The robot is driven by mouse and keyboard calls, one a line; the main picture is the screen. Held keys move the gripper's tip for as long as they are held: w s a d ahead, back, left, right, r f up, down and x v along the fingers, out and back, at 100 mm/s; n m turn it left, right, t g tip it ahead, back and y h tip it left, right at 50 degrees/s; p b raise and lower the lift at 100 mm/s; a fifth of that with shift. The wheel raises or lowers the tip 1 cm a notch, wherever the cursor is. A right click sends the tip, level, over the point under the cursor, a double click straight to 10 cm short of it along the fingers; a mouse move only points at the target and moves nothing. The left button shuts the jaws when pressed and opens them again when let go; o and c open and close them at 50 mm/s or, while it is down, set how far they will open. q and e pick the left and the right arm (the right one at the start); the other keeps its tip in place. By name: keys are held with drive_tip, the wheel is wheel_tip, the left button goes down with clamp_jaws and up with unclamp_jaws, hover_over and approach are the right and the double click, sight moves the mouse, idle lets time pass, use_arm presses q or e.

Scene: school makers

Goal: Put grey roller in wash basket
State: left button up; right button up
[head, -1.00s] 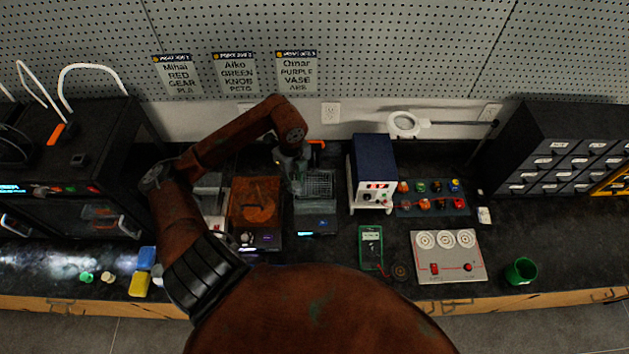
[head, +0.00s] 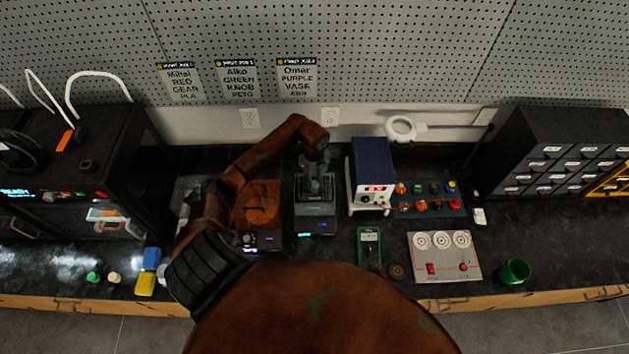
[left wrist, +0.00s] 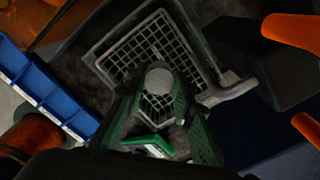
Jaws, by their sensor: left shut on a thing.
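The wash basket is a grey mesh tray (left wrist: 118,65) below my left gripper in the left wrist view; it also shows in the head view (head: 301,190) on the dark wash station (head: 315,225). My left gripper (left wrist: 165,92) is shut on the grey roller (left wrist: 160,78), whose round grey end shows between the dark green fingers, over the mesh. In the head view the gripper (head: 318,182) is over the basket and hides part of it. I cannot tell how far the roller is above the mesh. My right gripper is not in view.
Orange handles (left wrist: 292,31) show beside the basket in the left wrist view.

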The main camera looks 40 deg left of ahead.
sight(314, 184)
use_arm(q)
drive_tip(key=shift+f, duration=0.1)
drive_tip(key=shift+f, duration=0.15)
drive_tip(key=o, duration=0.9)
drive_tip(key=shift+c, duration=0.2)
drive_tip(key=shift+r, duration=0.2)
wheel_tip(314, 184, up, 12)
drive_tip(key=b, duration=0.3)
